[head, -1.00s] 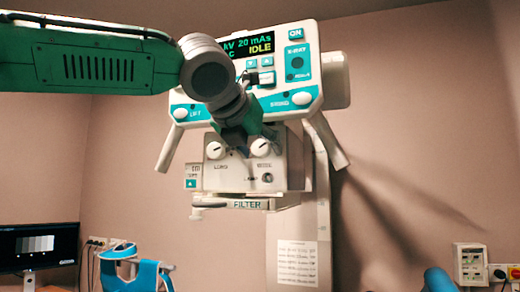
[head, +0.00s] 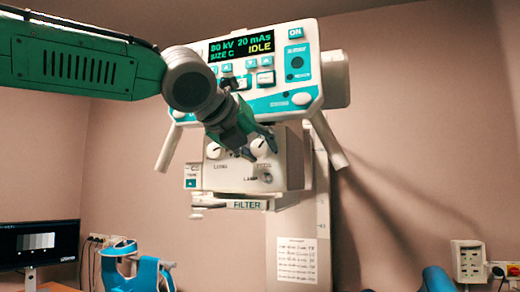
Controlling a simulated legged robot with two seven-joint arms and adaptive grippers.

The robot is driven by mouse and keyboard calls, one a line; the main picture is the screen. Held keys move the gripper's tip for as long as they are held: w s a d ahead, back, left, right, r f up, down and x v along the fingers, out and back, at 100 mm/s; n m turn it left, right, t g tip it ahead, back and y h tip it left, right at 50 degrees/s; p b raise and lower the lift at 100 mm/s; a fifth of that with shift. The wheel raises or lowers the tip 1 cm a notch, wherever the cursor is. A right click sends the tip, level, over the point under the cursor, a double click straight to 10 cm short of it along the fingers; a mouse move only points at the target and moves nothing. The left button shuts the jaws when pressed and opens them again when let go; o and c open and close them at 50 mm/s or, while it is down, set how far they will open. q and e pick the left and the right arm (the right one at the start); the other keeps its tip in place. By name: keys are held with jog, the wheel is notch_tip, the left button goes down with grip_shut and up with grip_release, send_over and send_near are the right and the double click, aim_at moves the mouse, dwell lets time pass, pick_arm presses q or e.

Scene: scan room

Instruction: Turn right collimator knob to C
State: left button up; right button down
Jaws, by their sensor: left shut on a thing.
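The collimator box (head: 225,176) hangs under the X-ray control head and carries two white knobs. The right collimator knob (head: 259,149) is partly covered by my left gripper (head: 261,148). My left gripper comes down from the upper left and is shut on this knob, one finger on each side. The knob's pointer and its letter marks are too small and covered to read. The left knob (head: 214,151) stands free beside it. The display (head: 240,47) reads 80 kV, 20 mAs, SIZE C, IDLE. My right gripper is not in view.
The control panel (head: 300,80) with buttons and handles sits just above the collimator. A FILTER tray (head: 245,204) is below. A monitor (head: 37,245) and a teal-and-white item (head: 137,270) are at lower left. A wall socket box (head: 467,262) is at lower right.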

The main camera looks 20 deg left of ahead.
pick_arm(q)
jog(key=shift+f+n+h+b, duration=0.1)
jog(key=shift+n+h+b, duration=0.2)
jog(key=shift+n, duration=0.2)
dwell(0.3)
jog(key=o, duration=1.2)
jog(key=shift+c, duration=0.2)
jog(key=shift+w, duration=0.1)
jog(key=shift+a, duration=0.1)
jog(key=shift+s, duration=0.3)
jog(key=v, duration=1.1)
jog(key=shift+a, duration=0.35)
